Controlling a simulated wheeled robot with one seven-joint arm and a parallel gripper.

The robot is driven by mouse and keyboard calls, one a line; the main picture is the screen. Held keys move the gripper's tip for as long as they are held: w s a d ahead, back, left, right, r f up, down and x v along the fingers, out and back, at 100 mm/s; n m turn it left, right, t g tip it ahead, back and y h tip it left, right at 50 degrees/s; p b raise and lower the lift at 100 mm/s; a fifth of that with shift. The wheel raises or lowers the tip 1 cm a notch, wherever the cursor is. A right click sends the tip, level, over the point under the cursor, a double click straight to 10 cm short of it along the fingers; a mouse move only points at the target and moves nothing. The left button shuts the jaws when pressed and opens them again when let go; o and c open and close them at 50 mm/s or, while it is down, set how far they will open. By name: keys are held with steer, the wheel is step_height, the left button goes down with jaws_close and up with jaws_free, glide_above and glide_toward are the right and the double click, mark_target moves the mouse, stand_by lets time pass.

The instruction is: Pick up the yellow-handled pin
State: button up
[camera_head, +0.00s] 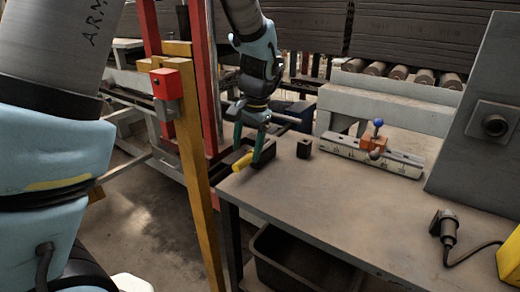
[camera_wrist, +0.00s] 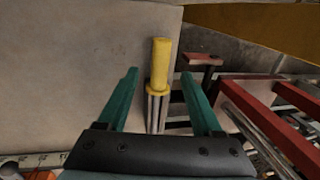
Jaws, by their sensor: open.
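The pin has a yellow handle (camera_head: 243,162) and lies at the left corner of the grey table (camera_head: 345,200). In the wrist view the yellow handle (camera_wrist: 161,62) points up the picture and its grey metal shaft (camera_wrist: 154,112) runs down toward my palm. My gripper (camera_head: 249,147) is at that corner, with its green fingers pointing down. In the wrist view my gripper (camera_wrist: 160,74) is open, one finger on each side of the pin, with gaps to both. I cannot tell the height between the fingertips and the pin.
A small dark block (camera_head: 304,148) stands right of my gripper. A black plug (camera_head: 445,226) with a cable lies at right. A yellow post (camera_head: 196,170) stands left of the table.

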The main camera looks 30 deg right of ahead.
mark_target(245, 158)
steer(key=f, duration=0.3)
steer(key=shift+w+a+f, duration=0.15)
steer(key=shift+w+f, duration=0.05)
steer(key=shift+w, duration=0.1)
jaws_close()
stand_by(0.4)
